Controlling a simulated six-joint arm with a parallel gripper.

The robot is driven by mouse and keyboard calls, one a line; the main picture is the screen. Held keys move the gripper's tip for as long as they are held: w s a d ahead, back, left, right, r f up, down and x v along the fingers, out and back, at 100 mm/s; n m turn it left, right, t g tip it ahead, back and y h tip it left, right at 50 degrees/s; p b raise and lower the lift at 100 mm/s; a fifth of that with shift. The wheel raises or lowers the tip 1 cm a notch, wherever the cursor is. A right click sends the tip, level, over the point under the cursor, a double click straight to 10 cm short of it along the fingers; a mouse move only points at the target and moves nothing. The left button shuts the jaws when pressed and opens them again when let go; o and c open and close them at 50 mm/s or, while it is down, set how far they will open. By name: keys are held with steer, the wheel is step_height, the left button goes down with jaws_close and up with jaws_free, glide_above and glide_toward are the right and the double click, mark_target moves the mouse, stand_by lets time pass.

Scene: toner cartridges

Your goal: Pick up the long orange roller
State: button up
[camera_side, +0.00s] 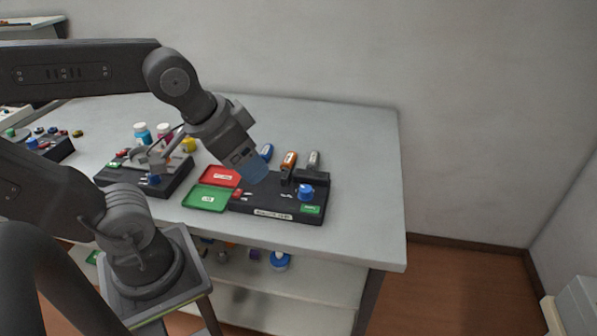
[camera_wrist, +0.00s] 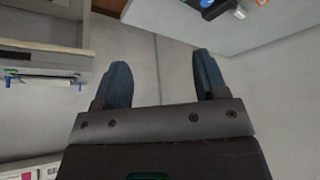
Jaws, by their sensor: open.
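The long orange roller (camera_side: 289,160) lies on the grey table behind the black device with the blue knob, between a blue roller (camera_side: 267,152) and a grey one (camera_side: 313,158). My gripper (camera_side: 254,169) is open and empty in the side view, above and to the left of the orange roller and apart from it. In the wrist view my gripper (camera_wrist: 160,70) shows its two dark blue fingers spread with nothing between them. Small blue, orange and grey things are cut off at that view's top edge; I cannot tell which is the roller.
The black device (camera_side: 262,211) has a blue knob (camera_side: 306,192). Red (camera_side: 222,178) and green (camera_side: 207,198) trays lie beside it. A second black device (camera_side: 176,180) and several bottles (camera_side: 143,133) are to the left. The table's right side is clear (camera_side: 365,190).

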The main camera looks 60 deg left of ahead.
steer(key=shift+w, duration=0.1)
steer(key=n+g, duration=0.6)
steer(key=n, duration=0.2)
glide_above(288, 157)
step_height(288, 157, down, 14)
steer(key=f, duration=0.7)
steer(key=shift+d+f, duration=0.2)
steer(key=shift+a+f, duration=0.1)
steer(key=shift+f, duration=2.85)
steer(key=shift+c, duration=0.2)
steer(key=c, duration=1)
